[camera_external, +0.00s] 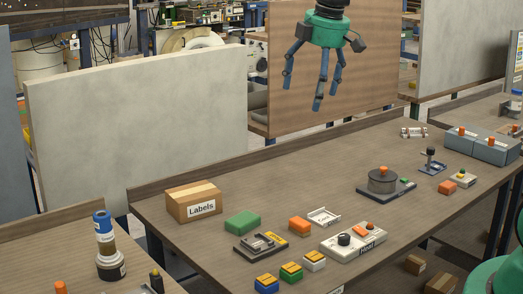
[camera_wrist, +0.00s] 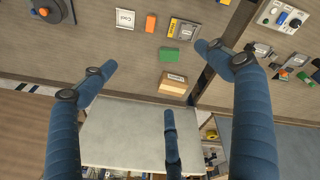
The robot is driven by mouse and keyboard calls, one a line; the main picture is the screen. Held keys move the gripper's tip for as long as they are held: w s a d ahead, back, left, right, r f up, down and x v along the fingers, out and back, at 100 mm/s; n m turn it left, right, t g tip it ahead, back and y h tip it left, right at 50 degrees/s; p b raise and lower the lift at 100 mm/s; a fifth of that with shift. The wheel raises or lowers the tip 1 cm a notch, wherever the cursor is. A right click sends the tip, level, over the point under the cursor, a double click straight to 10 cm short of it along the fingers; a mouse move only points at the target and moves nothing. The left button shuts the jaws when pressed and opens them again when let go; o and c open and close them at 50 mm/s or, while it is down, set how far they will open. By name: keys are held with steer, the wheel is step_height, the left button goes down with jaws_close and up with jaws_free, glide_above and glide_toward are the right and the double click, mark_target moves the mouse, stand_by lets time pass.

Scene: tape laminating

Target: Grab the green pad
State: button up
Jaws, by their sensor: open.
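The green pad (camera_external: 242,222) is a small green block lying flat on the wooden table, to the right of the cardboard Labels box. In the wrist view the green pad (camera_wrist: 169,55) lies on the table near the upper middle, between the spread fingers in the picture but well away from them. My gripper (camera_external: 313,85) has blue fingers and hangs high above the back of the table. It is open and empty. In the wrist view its blue fingers (camera_wrist: 165,95) are spread wide, touching nothing.
The Labels box (camera_external: 193,202) stands left of the pad. A grey device with a yellow label (camera_external: 261,246) sits just in front, and an orange block (camera_external: 299,226) lies to the right. Small coloured blocks (camera_external: 290,271) line the front edge. A pale panel (camera_external: 140,115) stands behind the table.

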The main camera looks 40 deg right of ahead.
steer(key=w+a+f+n+g, duration=0.1)
steer(key=w+a+f+n, duration=0.2)
steer(key=w+f, duration=0.7)
steer(key=w+a+f+n+g, duration=0.1)
steer(key=w+a+f+n, duration=0.3)
steer(key=w+f, duration=0.5)
step_height(320, 180, down, 6)
steer(key=shift+w+r+n+g, duration=0.1)
steer(key=shift+w+n+g, duration=0.25)
steer(key=shift+n, duration=0.65)
steer(key=shift+a, duration=0.1)
glide_above(239, 217)
steer(key=shift+w+f+b, duration=0.1)
steer(key=shift+f+b, duration=0.35)
steer(key=shift+f, duration=3.95)
steer(key=shift+f+b, duration=0.55)
steer(key=shift+f, duration=2)
